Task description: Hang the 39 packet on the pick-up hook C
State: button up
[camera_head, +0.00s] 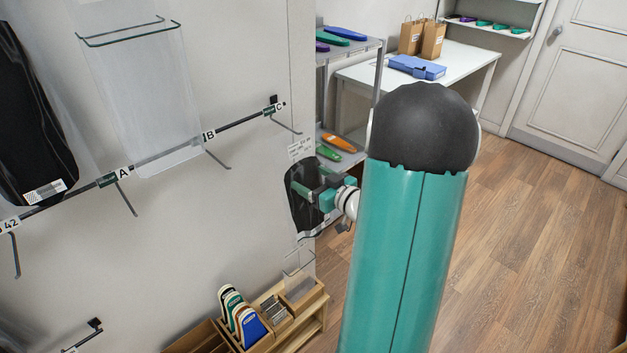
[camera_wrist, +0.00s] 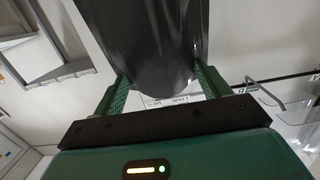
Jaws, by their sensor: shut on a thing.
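The packet (camera_head: 304,215) is a clear bag with dark insoles inside and a pale printed header at its top; I cannot read its size. My gripper (camera_head: 318,193) is shut on it and holds it upright, in the air near the right end of the wall. In the wrist view the dark packet (camera_wrist: 155,35) lies between the two green fingers of my gripper (camera_wrist: 163,85). Hook C (camera_head: 286,126) sticks out from the wall rail, above and left of the packet. It is bare and apart from the packet.
Hooks A (camera_head: 124,198) and B (camera_head: 216,155) are bare on the same rail (camera_head: 237,124). A dark packet (camera_head: 35,125) hangs at the far left. A grey shelf (camera_head: 352,50) stands right of the wall. A wooden organiser (camera_head: 305,305) stands below. A wire hook (camera_wrist: 262,90) shows in the wrist view.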

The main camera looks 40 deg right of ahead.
jog(key=o, duration=1.3)
jog(key=shift+o, duration=0.2)
jog(key=s+r, duration=0.1)
jog(key=s, duration=1.2)
jog(key=shift+s+d+r, duration=0.2)
jog(key=shift+s+r, duration=0.05)
jog(key=shift+s, duration=0.1)
